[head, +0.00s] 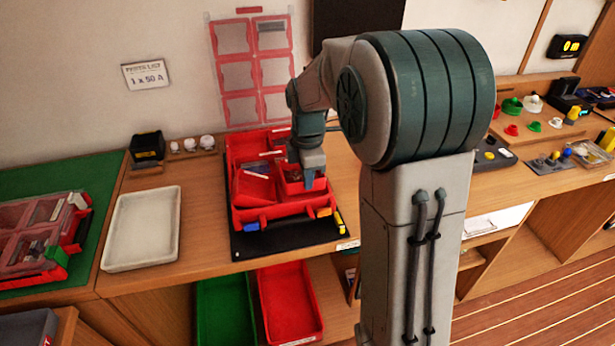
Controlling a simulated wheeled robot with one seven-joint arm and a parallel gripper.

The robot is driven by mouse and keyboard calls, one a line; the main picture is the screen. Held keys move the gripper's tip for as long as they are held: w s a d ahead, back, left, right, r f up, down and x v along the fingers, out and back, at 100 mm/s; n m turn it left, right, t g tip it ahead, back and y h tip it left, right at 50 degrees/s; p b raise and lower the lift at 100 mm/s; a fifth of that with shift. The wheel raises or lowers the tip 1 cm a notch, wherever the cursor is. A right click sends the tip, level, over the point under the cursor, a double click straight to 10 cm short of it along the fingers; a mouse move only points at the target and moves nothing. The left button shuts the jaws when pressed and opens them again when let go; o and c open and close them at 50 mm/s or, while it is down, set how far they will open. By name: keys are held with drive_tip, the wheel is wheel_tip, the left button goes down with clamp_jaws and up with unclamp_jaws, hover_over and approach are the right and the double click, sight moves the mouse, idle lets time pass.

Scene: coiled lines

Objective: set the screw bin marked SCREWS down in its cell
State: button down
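An open red organizer case (240,214) with a black base lies on the wooden bench and holds red bins. A small red bin (291,188) with dark contents is at its right side, under my gripper. Its label is too small to read, so I cannot confirm the SCREWS marking. My gripper (309,182) points down at this bin's right part, its narrow fingers over the wall; it looks shut on the bin. The bin's underside and the cell floor below it are hidden, so I cannot tell whether it rests or hangs just above.
An empty white tray (143,230) lies left. Green (226,310) and red (290,303) crates are below the bench front.

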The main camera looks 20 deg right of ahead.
drive_tip(key=shift+f+b, duration=1.05)
drive_tip(key=shift+f, duration=0.4)
idle(0.5)
drive_tip(key=c, duration=1.6)
unclamp_jaws()
wheel_tip(320, 180, up, 14)
